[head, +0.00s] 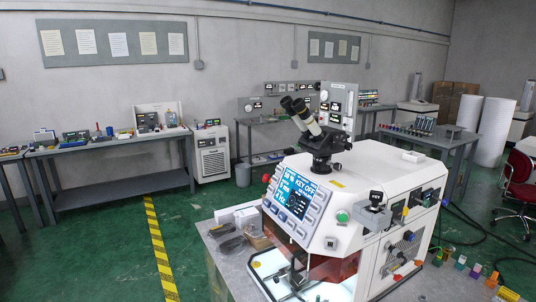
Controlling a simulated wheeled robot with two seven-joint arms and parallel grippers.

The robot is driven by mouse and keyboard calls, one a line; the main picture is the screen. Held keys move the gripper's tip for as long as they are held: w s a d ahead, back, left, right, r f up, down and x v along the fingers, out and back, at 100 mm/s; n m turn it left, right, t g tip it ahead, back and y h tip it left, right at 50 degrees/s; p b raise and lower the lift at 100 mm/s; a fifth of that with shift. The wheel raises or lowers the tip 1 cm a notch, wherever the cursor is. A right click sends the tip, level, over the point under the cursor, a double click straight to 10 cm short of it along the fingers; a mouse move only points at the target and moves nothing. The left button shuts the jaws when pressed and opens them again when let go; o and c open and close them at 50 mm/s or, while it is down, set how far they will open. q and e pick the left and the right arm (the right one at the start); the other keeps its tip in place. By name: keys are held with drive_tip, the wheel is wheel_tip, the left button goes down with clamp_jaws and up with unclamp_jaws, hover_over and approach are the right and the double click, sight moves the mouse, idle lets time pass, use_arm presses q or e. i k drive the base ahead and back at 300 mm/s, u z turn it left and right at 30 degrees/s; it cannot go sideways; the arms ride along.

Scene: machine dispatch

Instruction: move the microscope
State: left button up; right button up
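The microscope (318,138) has two pale eyepiece tubes and a black body. It stands on top of a large white machine (348,178), right of the middle in the head view. Neither of my grippers shows in this view.
The machine stands on a grey table (233,262) with cables and small boxes beside it. A workbench (107,151) runs along the back wall at left, with a white cabinet (211,153) next to it. A red chair (518,190) is at right. Green floor at left is open.

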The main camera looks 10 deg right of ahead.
sight(329, 145)
drive_tip(key=u, duration=3)
drive_tip(key=k, duration=2.5)
drive_tip(key=z, duration=2.25)
